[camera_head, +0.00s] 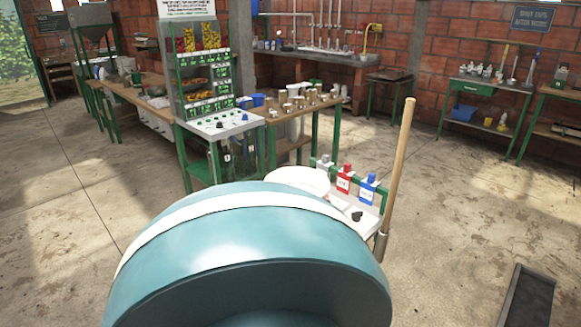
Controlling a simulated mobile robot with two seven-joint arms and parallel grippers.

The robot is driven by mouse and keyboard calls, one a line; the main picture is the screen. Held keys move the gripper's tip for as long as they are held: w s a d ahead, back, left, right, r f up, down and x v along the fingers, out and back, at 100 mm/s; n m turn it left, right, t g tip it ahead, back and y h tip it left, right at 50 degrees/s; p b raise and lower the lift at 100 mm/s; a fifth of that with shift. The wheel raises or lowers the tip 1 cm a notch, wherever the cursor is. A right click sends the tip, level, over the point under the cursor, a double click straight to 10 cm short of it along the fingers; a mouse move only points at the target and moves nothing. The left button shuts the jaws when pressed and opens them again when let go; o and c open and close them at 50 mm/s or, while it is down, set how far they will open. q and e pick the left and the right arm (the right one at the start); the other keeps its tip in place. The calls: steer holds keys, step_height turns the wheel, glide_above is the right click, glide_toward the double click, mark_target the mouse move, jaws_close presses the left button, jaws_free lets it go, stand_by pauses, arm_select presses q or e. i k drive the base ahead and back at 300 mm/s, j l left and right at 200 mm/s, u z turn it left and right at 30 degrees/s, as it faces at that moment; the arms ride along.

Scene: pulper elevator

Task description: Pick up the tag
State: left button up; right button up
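Three small items with white labels stand in a row on a small white-topped stand (338,217) right of centre. One is grey (324,163), one has a red top (344,179) and one a blue top (368,188). They look like tags or small labelled containers; I cannot tell which, nor whether one is the tag. A small black object (357,216) lies on the stand's white top. Neither of my grippers is in view.
A large teal rounded shell (230,240) with a white band fills the lower middle and hides the floor behind it. A wooden handle (398,160) leans upright beside the stand. A display bench (218,125) stands behind left. Open floor (450,200) lies right, with a dark tray (528,298).

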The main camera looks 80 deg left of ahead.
mark_target(322, 165)
steer(key=u, duration=2.5)
